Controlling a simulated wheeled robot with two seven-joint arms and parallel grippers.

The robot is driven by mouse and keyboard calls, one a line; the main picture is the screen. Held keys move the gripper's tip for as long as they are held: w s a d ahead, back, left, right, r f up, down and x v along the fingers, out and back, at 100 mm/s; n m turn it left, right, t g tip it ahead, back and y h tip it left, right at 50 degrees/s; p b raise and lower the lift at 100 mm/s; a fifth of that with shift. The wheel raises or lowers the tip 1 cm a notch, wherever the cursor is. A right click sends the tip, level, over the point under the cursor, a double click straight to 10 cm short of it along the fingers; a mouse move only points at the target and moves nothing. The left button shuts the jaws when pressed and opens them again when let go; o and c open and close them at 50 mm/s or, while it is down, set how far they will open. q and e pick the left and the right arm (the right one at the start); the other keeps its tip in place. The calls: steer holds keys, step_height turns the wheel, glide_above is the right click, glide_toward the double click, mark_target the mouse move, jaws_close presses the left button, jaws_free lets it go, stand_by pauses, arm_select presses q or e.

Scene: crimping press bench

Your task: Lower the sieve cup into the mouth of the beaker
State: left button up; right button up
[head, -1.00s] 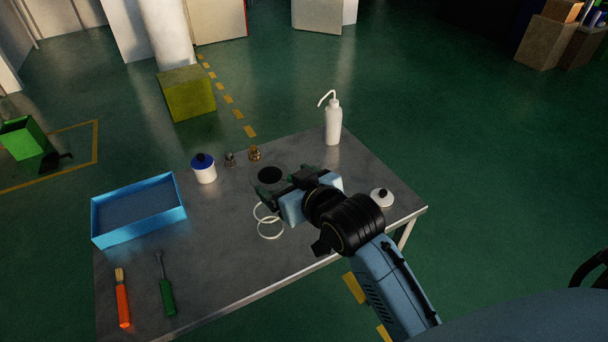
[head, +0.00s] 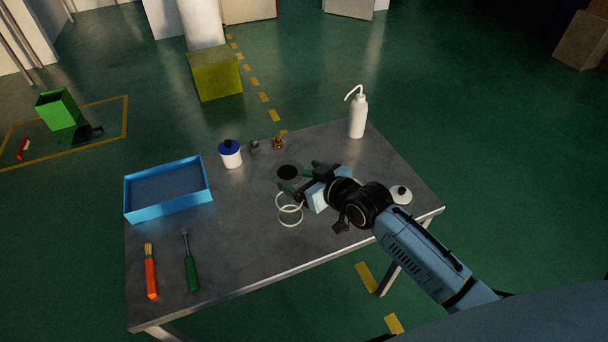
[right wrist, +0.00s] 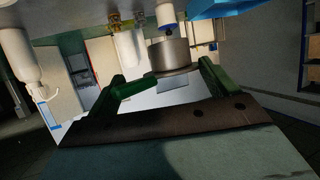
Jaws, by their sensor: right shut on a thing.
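The sieve cup (head: 288,172) is a small grey cup with a dark round top. In the right wrist view it is a grey cylinder (right wrist: 170,54) between the green fingertips. My right gripper (head: 297,177) is shut on it and holds it above the bench; the fingers also show in the right wrist view (right wrist: 178,72). The beaker (head: 289,196) is clear and shows mainly as two pale rings. It stands just in front of the cup in the head view, and the cup is outside its mouth. My left gripper is not in view.
A blue tray (head: 128,206), a brush (head: 151,275) and a green-handled screwdriver (head: 190,265) lie left. A blue-lidded jar (head: 230,155) and two small fittings (head: 278,143) stand behind. A wash bottle (head: 357,117) is at the back right; a white lid-like piece (head: 401,195) lies right.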

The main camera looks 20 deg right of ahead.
step_height(320, 180, down, 6)
steer(key=b, duration=0.3)
steer(key=shift+r+b, duration=0.1)
steer(key=shift+b, duration=0.25)
steer(key=shift+p, duration=0.75)
stand_by(1.5)
steer(key=shift+f+b, duration=1.5)
steer(key=shift+f, duration=0.75)
steer(key=o, duration=0.6)
steer(key=shift+c, duration=0.2)
steer(key=shift+o, duration=1.4)
steer(key=shift+s, duration=0.1)
steer(key=p+v, duration=0.2)
steer(key=v, duration=1.1)
steer(key=shift+d, duration=0.15)
